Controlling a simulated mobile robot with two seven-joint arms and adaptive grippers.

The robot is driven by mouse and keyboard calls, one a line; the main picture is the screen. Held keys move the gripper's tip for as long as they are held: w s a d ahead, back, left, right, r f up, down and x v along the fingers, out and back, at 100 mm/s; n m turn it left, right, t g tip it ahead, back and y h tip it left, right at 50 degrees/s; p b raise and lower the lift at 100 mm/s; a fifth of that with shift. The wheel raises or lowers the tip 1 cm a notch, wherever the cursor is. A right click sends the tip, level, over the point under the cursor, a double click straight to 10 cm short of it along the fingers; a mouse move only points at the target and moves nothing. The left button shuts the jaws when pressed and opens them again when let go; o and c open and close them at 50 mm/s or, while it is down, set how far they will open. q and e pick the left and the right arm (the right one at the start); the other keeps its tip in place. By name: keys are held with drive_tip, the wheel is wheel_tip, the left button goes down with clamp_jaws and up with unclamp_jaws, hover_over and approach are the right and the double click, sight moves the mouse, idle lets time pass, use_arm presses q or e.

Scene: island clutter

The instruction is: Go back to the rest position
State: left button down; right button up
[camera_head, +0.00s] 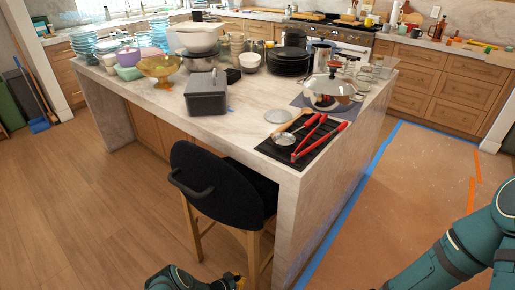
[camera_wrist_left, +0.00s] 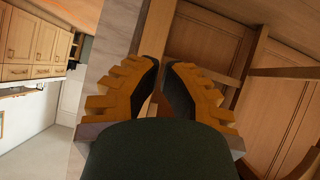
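My left gripper (camera_head: 239,281) shows only in part at the bottom edge of the head view, low beside the counter stool (camera_head: 223,185). In the left wrist view its two orange fingers with dark pads (camera_wrist_left: 163,68) stand a little apart, with nothing between them. It is empty. My right arm comes in at the lower right of the head view, over the floor. Its gripper is outside the picture.
The stone island (camera_head: 255,112) carries bowls, stacked plates, a grey box (camera_head: 206,93), a lidded pan (camera_head: 330,91) and red-handled tongs (camera_head: 320,141). The stool stands at its near side. Wooden floor (camera_head: 85,215) is clear on the left; blue tape (camera_head: 345,218) borders the right floor.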

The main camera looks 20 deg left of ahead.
use_arm(q)
drive_tip(key=s+d+r+n+g, duration=0.2)
drive_tip(key=d+r, duration=0.2)
drive_tip(key=r, duration=0.3)
drive_tip(key=s+d+r+n+g, duration=0.2)
drive_tip(key=d+r, duration=0.1)
drive_tip(key=r, duration=0.5)
drive_tip(key=s+d+r+n+g+y, duration=0.1)
drive_tip(key=s+d+r+g, duration=0.15)
drive_tip(key=s+r, duration=0.7)
drive_tip(key=s+d+r+n+g, duration=0.2)
drive_tip(key=s+r+g, duration=0.1)
drive_tip(key=s+r, duration=0.65)
drive_tip(key=w+r, duration=0.1)
drive_tip(key=w+d+m+t, duration=0.1)
drive_tip(key=w, duration=0.1)
drive_tip(key=w+d+r+m, duration=0.1)
drive_tip(key=shift+w+d+r+t+y, duration=0.25)
drive_tip(key=shift+r+y, duration=0.05)
drive_tip(key=shift+r, duration=0.05)
